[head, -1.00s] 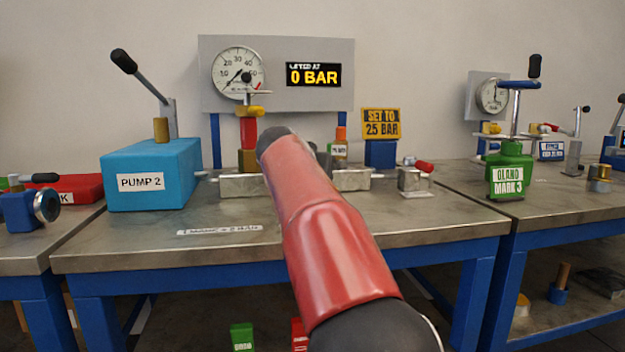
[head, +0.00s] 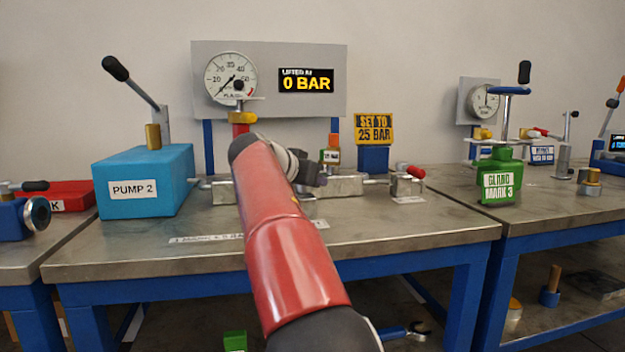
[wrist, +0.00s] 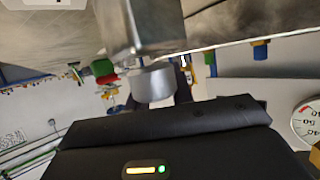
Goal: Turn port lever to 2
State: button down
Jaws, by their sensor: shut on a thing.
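My gripper (head: 314,178) shows in the head view just right of my red forearm, low over the metal blocks at the middle of the bench. In the wrist view my gripper's dark body fills the bottom, and its jaws are shut on a part mostly hidden from view, which seems to be the port lever. A grey metal cylinder (wrist: 153,83) under a square metal block (wrist: 140,28) stands right in front of the jaws. No port numbers can be read. The row of metal blocks (head: 345,184) is partly covered by my arm.
A blue pump box (head: 145,185) with a raised handle stands left. A gauge (head: 231,77) and a 0 BAR display (head: 306,80) are on the back panel. A red-tipped lever (head: 415,172) sits right of the blocks. A green gland vessel (head: 500,178) stands farther right.

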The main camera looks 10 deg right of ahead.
jog(key=c, duration=1.2)
grip_release()
jog(key=shift+f, duration=0.15)
jog(key=v, duration=0.8)
jog(key=shift+b, duration=0.35)
